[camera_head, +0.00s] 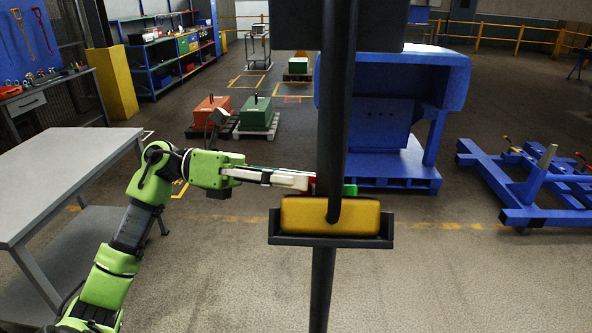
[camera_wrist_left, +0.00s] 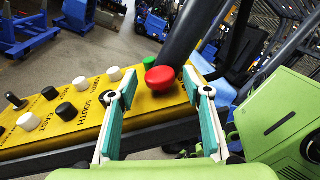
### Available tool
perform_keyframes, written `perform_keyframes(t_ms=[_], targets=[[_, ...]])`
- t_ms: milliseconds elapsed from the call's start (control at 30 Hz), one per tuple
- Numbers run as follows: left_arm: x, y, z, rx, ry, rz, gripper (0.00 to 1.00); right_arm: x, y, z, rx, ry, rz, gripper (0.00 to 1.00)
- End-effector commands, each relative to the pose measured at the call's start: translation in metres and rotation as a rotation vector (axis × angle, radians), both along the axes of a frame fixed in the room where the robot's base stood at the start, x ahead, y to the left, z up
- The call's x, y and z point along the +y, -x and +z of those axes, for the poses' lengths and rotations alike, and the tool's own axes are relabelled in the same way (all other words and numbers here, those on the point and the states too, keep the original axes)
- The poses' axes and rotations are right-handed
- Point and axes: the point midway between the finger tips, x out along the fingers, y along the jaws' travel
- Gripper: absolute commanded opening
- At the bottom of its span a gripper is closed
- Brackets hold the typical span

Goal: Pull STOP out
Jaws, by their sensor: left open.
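The yellow control box (camera_head: 300,216) sits in a dark tray on a black post in the head view. In the left wrist view its yellow top (camera_wrist_left: 70,122) carries black and white knobs, with EAST and SOUTH legible. A red mushroom-shaped button (camera_wrist_left: 160,78), which looks like STOP, stands at the right part of the box; I cannot read a label beside it. My left gripper (camera_head: 311,183) reaches in at the box's far side, partly behind the post. In the left wrist view its open teal-padded fingers (camera_wrist_left: 159,76) have the red button between their tips; contact cannot be told.
A green knob (camera_wrist_left: 150,62) is close behind the red button. The black post (camera_wrist_left: 198,28) rises right beside the fingers. A grey table (camera_head: 70,175) stands at the left, a blue machine (camera_head: 392,100) behind the post, and a blue frame (camera_head: 530,185) at the right.

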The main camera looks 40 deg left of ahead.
Motion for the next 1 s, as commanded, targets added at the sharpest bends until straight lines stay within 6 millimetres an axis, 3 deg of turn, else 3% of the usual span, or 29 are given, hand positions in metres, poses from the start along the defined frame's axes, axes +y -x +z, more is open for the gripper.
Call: perform_keyframes(t_ms=[300, 467, 500, 833, 1000], targets=[[-0.003, -0.001, 0.0, 0.0, 0.0, -0.001, 0.45, 0.0, 0.0, 0.001, 0.0, 0.0, -0.001, 0.4], [-0.002, -0.001, 0.0, 0.0, 0.0, 0.0, 0.03, 0.0, 0.0, 0.001, 0.0, 0.0, -0.001, 0.4], [-0.002, -0.001, 0.0, 0.0, 0.0, 0.0, 0.0, 0.0, 0.0, 0.001, 0.0, 0.0, -0.001, 0.4], [0.003, -0.009, 0.01, -0.002, -0.002, 0.0, 0.0, 0.0, -0.001, -0.014, -0.001, 0.0, 0.0, 0.4], [0.004, -0.01, 0.015, -0.002, 0.003, 0.003, 0.0, 0.001, -0.001, -0.012, -0.002, -0.001, 0.0, 0.4]])
